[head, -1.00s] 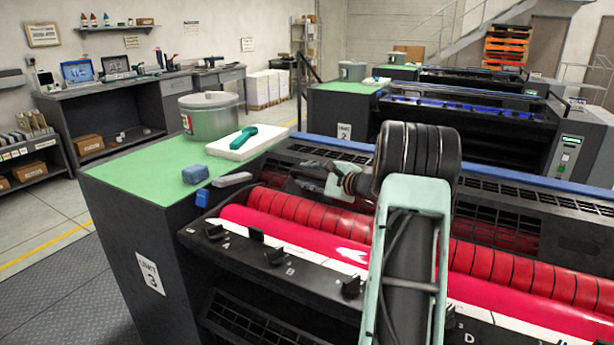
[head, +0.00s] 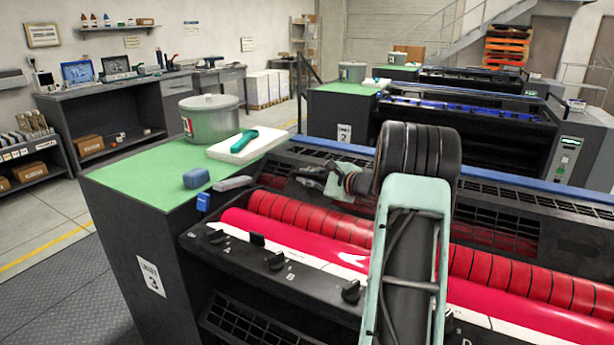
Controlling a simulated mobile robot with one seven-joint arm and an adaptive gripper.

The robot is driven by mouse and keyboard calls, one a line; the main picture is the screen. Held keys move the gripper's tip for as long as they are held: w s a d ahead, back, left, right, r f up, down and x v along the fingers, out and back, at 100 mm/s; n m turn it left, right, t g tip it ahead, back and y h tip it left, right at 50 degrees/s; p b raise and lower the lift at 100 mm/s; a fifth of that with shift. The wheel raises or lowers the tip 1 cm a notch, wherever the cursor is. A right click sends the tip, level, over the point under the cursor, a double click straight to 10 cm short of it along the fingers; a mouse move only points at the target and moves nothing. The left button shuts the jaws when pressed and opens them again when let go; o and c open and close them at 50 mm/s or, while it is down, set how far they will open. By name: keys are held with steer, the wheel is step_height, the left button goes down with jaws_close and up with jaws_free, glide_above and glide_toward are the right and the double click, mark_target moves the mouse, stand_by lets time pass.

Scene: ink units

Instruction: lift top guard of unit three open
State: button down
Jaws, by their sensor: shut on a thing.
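Unit three (head: 151,276) fills the foreground, with its number plate on the near left side. Its top guard (head: 480,195) is a long black slotted panel behind the red rollers (head: 290,212), which lie exposed. My gripper (head: 308,174) is at the guard's front edge, towards its left end, just above the rollers. It is shut on the guard; the exact grip is small and dark in the view. My arm's black wrist and pale green link hide part of the guard and rollers.
Black knobs (head: 276,262) line the front ledge. Unit two (head: 344,133) stands behind. Floor at left is clear.

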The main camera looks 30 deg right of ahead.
steer(key=w+d+r+m+p, duration=0.1)
steer(key=d+r+p, duration=0.1)
steer(key=r+p, duration=0.5)
steer(key=w+d+r+m+g+y+p, duration=0.1)
steer(key=w+d+r+p, duration=0.1)
steer(key=r+p, duration=0.6)
steer(key=shift+w+d+r+m, duration=0.15)
steer(key=shift+d+r+m, duration=0.25)
steer(key=shift+d+r, duration=0.3)
steer(key=c, duration=2)
jaws_free()
steer(key=shift+o, duration=0.2)
steer(key=shift+f, duration=0.1)
steer(key=v, duration=1.2)
steer(key=shift+r, duration=0.2)
